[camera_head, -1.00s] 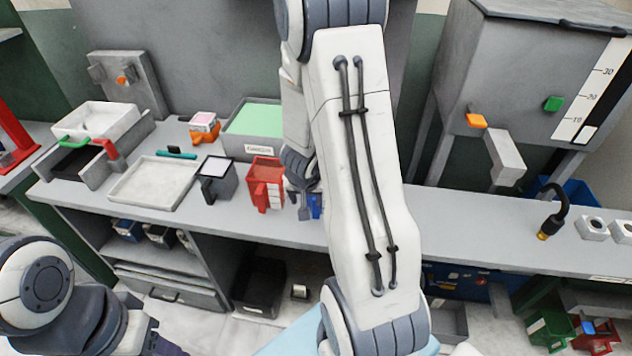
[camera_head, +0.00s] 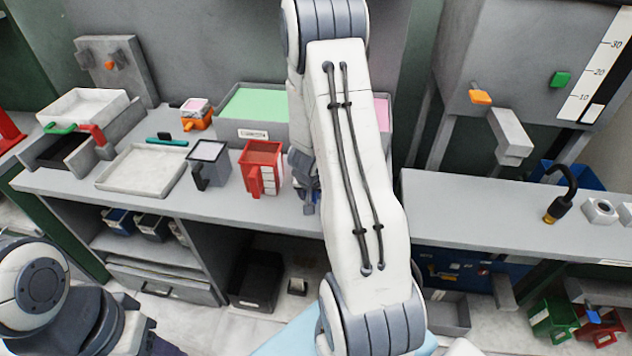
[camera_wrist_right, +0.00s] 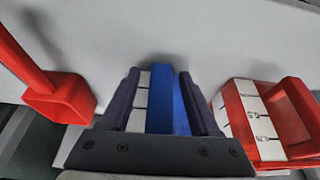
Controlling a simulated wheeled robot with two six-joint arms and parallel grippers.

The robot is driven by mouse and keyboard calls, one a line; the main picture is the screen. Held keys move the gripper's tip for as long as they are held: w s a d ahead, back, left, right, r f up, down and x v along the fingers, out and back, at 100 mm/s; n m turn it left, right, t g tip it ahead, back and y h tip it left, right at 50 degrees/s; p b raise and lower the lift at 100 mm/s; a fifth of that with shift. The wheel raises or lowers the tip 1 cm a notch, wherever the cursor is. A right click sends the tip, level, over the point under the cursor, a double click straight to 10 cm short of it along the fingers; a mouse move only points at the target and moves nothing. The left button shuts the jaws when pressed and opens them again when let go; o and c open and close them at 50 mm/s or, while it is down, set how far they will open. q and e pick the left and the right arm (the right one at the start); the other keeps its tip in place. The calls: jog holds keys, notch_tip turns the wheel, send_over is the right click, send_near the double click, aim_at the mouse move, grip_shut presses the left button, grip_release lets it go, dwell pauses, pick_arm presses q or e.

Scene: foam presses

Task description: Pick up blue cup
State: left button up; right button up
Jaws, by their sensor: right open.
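The blue cup (camera_wrist_right: 166,105) shows in the right wrist view as a blue strip beside a white strip with dark marks, between my right gripper's fingers. My right gripper (camera_wrist_right: 160,90) is open, with one dark finger on each side of it; whether they touch it I cannot tell. In the head view the right gripper (camera_head: 305,185) is at the bench's front edge, just right of the red cup, and mostly hidden by my right arm. The blue cup is hidden there or too small to tell. My left arm shows at lower left, its gripper out of sight.
The red cup (camera_head: 262,168) stands close to my right gripper; it also shows in the wrist view (camera_wrist_right: 262,125). A grey cup (camera_head: 208,165), a white tray (camera_head: 143,170) and a green-filled tray (camera_head: 258,103) are farther left or behind. The bench's right part (camera_head: 480,205) is mostly clear.

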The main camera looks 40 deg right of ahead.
grip_shut()
jog(key=shift+r, duration=0.15)
